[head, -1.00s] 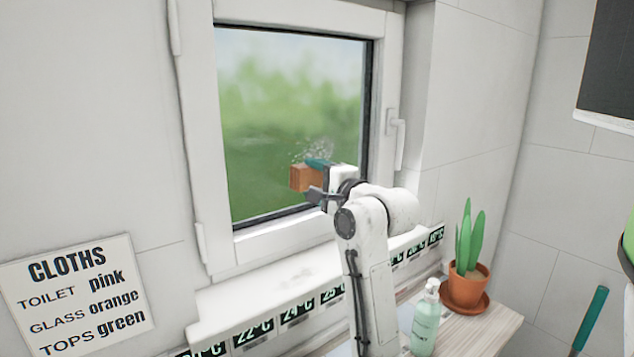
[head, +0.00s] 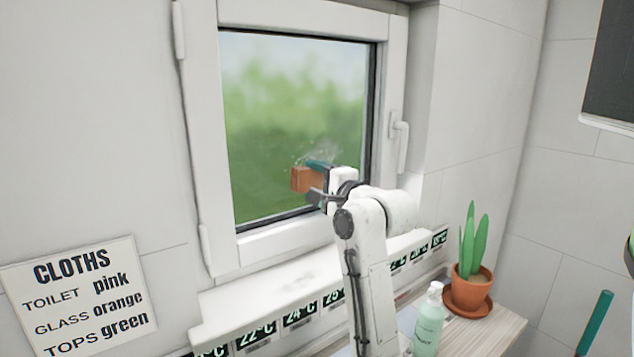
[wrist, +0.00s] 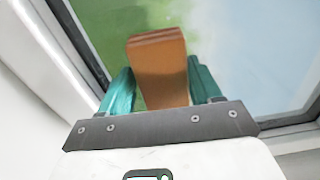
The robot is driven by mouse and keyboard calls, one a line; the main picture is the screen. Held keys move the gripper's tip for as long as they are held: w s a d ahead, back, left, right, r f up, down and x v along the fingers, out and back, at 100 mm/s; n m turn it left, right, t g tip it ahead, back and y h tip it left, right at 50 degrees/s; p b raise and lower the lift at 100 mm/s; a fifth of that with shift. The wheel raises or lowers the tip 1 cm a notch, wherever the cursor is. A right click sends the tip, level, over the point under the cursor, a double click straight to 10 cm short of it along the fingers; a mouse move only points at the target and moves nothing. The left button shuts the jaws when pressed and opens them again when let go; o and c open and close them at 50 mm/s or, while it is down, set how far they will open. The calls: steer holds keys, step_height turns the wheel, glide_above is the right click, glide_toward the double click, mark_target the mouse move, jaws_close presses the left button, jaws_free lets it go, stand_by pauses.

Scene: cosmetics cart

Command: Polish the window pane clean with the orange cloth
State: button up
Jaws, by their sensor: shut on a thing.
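The window pane (head: 290,110) sits in a white frame and shows blurred green and pale sky. A patch of whitish specks (head: 322,153) shows on the pane just above my gripper. My gripper (head: 318,172) is at the lower right part of the pane, shut on the folded orange cloth (head: 305,180). In the wrist view the orange cloth (wrist: 158,70) stands out between the two teal fingers, towards the glass. I cannot tell whether it touches the pane.
A window handle (head: 398,140) is on the right of the frame. Below are a white sill (head: 270,285), a pump bottle (head: 428,322) and a potted plant (head: 470,285) on a wooden top. A sign (head: 80,295) pairs glass with orange.

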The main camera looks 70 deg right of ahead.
steer(key=shift+w+d, duration=0.25)
steer(key=shift+w, duration=0.15)
